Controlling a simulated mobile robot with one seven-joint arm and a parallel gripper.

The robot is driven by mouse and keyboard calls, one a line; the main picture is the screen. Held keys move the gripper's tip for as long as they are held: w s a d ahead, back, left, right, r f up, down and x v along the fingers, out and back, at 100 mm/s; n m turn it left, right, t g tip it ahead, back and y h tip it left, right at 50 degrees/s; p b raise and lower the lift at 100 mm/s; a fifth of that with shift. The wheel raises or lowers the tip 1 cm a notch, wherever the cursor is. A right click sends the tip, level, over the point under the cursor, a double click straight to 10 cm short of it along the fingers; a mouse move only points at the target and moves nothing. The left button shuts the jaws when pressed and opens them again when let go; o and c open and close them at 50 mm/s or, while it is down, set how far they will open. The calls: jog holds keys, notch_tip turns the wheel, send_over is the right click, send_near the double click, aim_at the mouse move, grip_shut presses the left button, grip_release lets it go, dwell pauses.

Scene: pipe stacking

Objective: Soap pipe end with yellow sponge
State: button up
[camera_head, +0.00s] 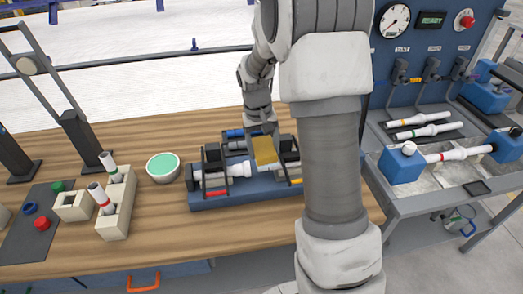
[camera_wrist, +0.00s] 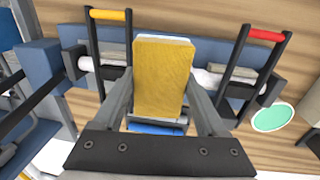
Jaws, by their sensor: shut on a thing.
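My gripper (camera_head: 263,137) is shut on the yellow sponge (camera_head: 265,150) and holds it over the blue clamp fixture (camera_head: 237,199). In the wrist view the sponge (camera_wrist: 162,77) sits between the two fingers of my gripper (camera_wrist: 162,90), its yellow face towards the camera. A white pipe (camera_head: 236,170) lies in the fixture. In the wrist view the pipe (camera_wrist: 207,79) shows on both sides of the sponge, which hides its middle. I cannot tell whether the sponge touches it. A white bowl with green soap (camera_head: 163,167) stands left of the fixture.
Cream holders (camera_head: 117,221) with upright pipes stand at the left on the wooden table. The fixture's clamp handles, red (camera_wrist: 265,35) and yellow (camera_wrist: 111,15), flank the sponge. A test bench (camera_head: 407,202) with more pipes is at the right. Bare table lies in front of the bowl.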

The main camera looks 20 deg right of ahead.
jog(key=shift+w+d, duration=0.1)
jog(key=shift+d, duration=0.25)
jog(key=shift+f+b, duration=2.4)
jog(key=shift+f, duration=0.85)
jog(key=shift+f+b, duration=0.45)
jog(key=shift+f, duration=0.2)
jog(key=shift+w, duration=0.15)
jog(key=shift+w+d, duration=0.15)
jog(key=shift+w, duration=0.5)
